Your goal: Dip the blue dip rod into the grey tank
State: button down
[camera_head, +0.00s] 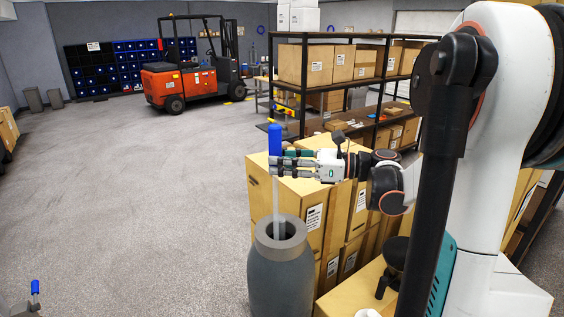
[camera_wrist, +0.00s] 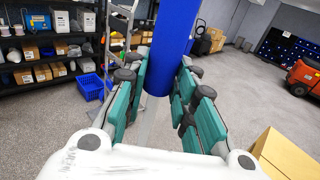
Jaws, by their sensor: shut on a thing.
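The blue dip rod has a blue handle (camera_head: 275,139) and a pale, thin shaft, and it hangs upright. In the wrist view, the blue handle (camera_wrist: 173,45) stands between the teal finger pads of my gripper (camera_wrist: 163,85). The grey tank (camera_head: 281,283) stands below, with a round open mouth. The shaft runs down to the mouth, and its lower end shows against the dark opening. I cannot tell how deep the tip is.
Stacked cardboard boxes (camera_head: 339,205) stand right behind the tank. A black shelf rack (camera_head: 330,90) is beyond them. Another blue-handled item (camera_head: 35,288) shows at the bottom left. An orange forklift (camera_head: 190,80) is far back.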

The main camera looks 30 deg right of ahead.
notch_tip(320, 180, down, 12)
jog(key=b, duration=0.9)
jog(key=shift+r, duration=0.25)
dwell(1.7)
notch_tip(320, 180, up, 21)
jog(key=p, duration=1.3)
dwell(2.1)
dwell(0.3)
